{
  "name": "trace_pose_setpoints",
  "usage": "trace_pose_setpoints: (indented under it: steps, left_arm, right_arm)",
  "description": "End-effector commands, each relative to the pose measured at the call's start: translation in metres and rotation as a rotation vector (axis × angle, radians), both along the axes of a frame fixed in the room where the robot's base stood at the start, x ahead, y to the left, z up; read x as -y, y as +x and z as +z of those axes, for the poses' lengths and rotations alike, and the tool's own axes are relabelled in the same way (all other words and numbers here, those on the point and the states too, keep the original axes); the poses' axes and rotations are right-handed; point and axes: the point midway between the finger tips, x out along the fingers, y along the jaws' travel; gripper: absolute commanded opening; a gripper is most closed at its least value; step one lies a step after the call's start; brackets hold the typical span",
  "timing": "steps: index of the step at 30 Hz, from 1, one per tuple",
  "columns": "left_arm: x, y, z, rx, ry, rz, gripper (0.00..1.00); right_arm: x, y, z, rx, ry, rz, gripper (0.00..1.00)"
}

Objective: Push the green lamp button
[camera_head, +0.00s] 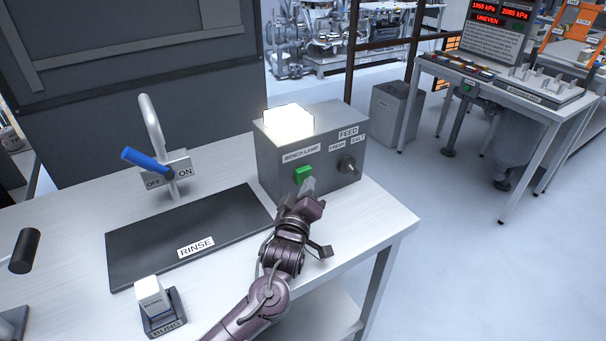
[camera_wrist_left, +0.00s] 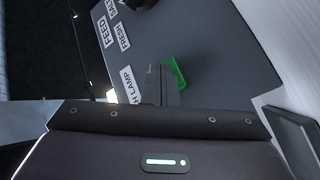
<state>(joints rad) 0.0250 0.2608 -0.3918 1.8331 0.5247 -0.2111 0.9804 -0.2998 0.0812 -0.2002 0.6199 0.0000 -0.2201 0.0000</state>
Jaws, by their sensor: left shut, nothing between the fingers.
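The green lamp button (camera_head: 303,174) sits on the front face of a grey control box (camera_head: 270,163), below the "BENCH LAMP" label. My left gripper (camera_head: 308,186) is shut and empty, its fingertips right at the button's lower right in the head view. In the left wrist view the green button (camera_wrist_left: 177,72) shows just beyond the shut fingertips (camera_wrist_left: 162,72), which hide part of it. I cannot tell whether the tips touch it. The lamp (camera_head: 288,121) on top of the box glows bright white. My right gripper is not in view.
A FEED knob (camera_head: 347,165) is on the same box face, right of the button. A tap with a blue lever (camera_head: 147,161), a dark rinse mat (camera_head: 150,243) and a bung holder (camera_head: 163,318) are on the bench to the left. The bench's right edge is near the box.

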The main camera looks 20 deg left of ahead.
Motion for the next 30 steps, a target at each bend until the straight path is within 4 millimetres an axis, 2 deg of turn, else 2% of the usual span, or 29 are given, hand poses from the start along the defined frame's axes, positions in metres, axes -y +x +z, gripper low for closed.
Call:
trace_pose_setpoints:
  steps: [18, 30]
  left_arm:
    - [0.045, -0.035, 0.0, -0.002, -0.002, -0.001, 0.0]
    - [0.047, -0.036, 0.0, -0.001, 0.0, -0.002, 0.0]
  right_arm:
    - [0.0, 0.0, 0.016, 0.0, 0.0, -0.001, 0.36]
    - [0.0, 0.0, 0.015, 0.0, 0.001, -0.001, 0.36]
